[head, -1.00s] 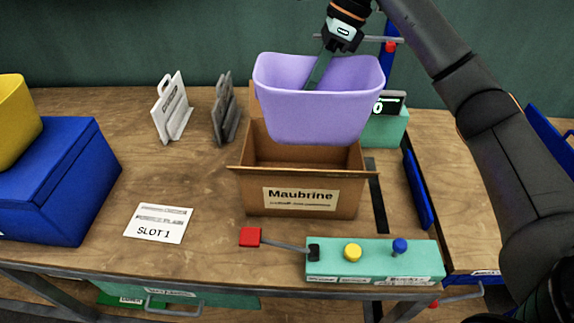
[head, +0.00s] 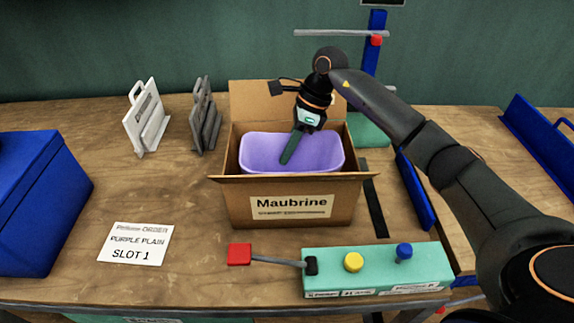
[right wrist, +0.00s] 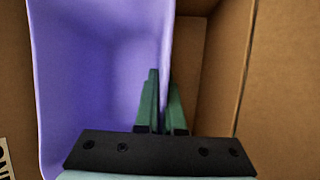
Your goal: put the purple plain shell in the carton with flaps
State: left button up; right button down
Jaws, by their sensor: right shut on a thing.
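The purple plain shell (head: 262,151) is an open lilac tub. It sits upright inside the open cardboard carton with flaps (head: 243,203), with its rim near the carton's top edge. The carton's front label reads "Maubrine". My right gripper (head: 290,150) reaches down into the carton and is shut on the shell's wall. In the right wrist view the fingers (right wrist: 160,100) pinch the right wall of the shell (right wrist: 95,75), with carton wall (right wrist: 215,75) beyond. The shell's base is hidden, so I cannot tell whether it touches the carton floor. My left gripper is not in view.
A teal control box (head: 375,270) with yellow and blue buttons and a red-ended lever stands in front. An order card (head: 136,243) lies at left, near a blue box (head: 40,200). White (head: 147,120) and grey (head: 205,118) holders stand behind left.

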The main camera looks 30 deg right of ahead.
aim_at(287, 166)
jog(key=shift+f, duration=2.2)
jog(key=shift+f, duration=0.2)
jog(key=c, duration=1)
grip_release()
jog(key=shift+r, duration=0.1)
jog(key=v, duration=1.2)
jog(key=shift+r, duration=0.15)
